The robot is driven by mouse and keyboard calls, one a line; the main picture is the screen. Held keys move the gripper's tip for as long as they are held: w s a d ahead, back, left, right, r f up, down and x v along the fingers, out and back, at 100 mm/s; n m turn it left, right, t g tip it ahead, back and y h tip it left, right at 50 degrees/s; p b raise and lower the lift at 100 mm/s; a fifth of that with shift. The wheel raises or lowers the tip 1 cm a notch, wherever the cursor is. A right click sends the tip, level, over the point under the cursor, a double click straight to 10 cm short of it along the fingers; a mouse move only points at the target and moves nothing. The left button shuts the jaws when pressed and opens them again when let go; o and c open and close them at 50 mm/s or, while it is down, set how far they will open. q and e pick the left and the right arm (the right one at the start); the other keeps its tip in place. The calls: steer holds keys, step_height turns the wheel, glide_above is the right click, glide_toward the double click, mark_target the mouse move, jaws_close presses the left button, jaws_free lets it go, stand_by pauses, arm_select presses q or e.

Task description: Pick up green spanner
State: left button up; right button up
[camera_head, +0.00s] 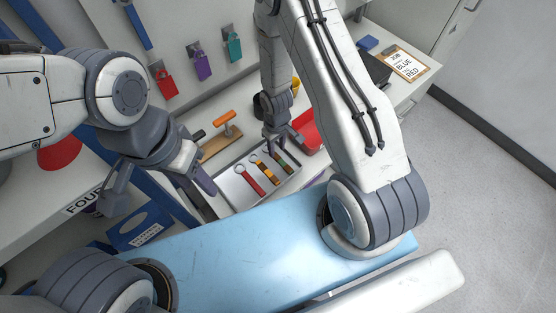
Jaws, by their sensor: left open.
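The green spanner (283,161) lies at the right end of a row in a shallow light tray (226,202), with its upper end close under my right gripper. A yellow-orange spanner (264,171) lies to its left, and a red spanner (249,181) lies further left. My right gripper (285,145) points down at the upper end of the green spanner. I cannot tell whether its fingers touch the spanner or how far they are apart. My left gripper (160,190) is open and empty, left of the tray, with its fingers wide apart.
An orange-handled tool (225,124) lies on a wooden board behind the tray. A red bin (308,132) stands right of my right gripper. Red, purple and teal padlocks (234,47) hang on the back panel. A blue box (140,230) sits left of the tray. A clipboard (405,63) lies far right.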

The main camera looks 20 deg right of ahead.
mark_target(278, 158)
step_height(278, 158, down, 5)
steer(key=b, duration=0.4)
steer(key=shift+d, duration=0.15)
steer(key=shift+r, duration=0.15)
jaws_close()
stand_by(1.0)
